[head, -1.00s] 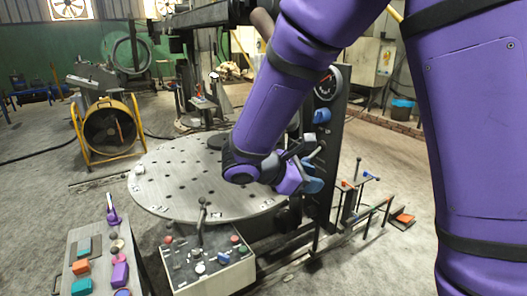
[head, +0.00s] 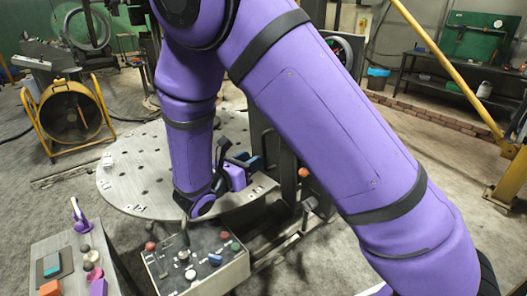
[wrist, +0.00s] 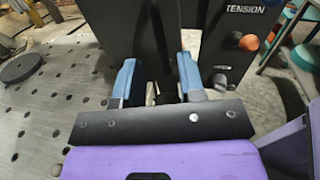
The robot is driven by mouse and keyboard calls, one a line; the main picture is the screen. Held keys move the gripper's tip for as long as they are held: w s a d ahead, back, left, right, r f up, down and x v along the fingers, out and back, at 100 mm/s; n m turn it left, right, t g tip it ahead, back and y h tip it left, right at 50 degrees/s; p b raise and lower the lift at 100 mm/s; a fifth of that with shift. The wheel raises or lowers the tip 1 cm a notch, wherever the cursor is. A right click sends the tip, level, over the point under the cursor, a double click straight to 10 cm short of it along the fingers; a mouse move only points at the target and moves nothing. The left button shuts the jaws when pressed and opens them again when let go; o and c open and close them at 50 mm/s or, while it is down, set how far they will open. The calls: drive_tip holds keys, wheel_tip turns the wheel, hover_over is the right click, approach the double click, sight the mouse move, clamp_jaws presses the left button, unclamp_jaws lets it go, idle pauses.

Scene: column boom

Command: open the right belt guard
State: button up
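In the wrist view my gripper (wrist: 157,66) has its two blue fingers spread apart, pointing at a dark upright panel (wrist: 130,28). A small dark and metallic part shows low between the fingers; I cannot tell whether it is touched. A black panel lettered "TENSION" (wrist: 240,40) with an orange knob (wrist: 248,43) is to the right. In the head view my gripper (head: 246,165) is beside the dark column (head: 266,135), above the round table's right edge. I cannot tell which surface is the right belt guard; my arm hides much of the column.
The round perforated table (head: 130,170) lies left of my gripper. A control box (head: 200,262) with a lever and knobs stands in front. A side stand with coloured blocks (head: 50,262) is at lower left. A yellow post (head: 450,70) and shelf (head: 480,82) are at right.

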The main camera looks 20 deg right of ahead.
sight(264, 152)
drive_tip(key=shift+x, duration=3.15)
clamp_jaws()
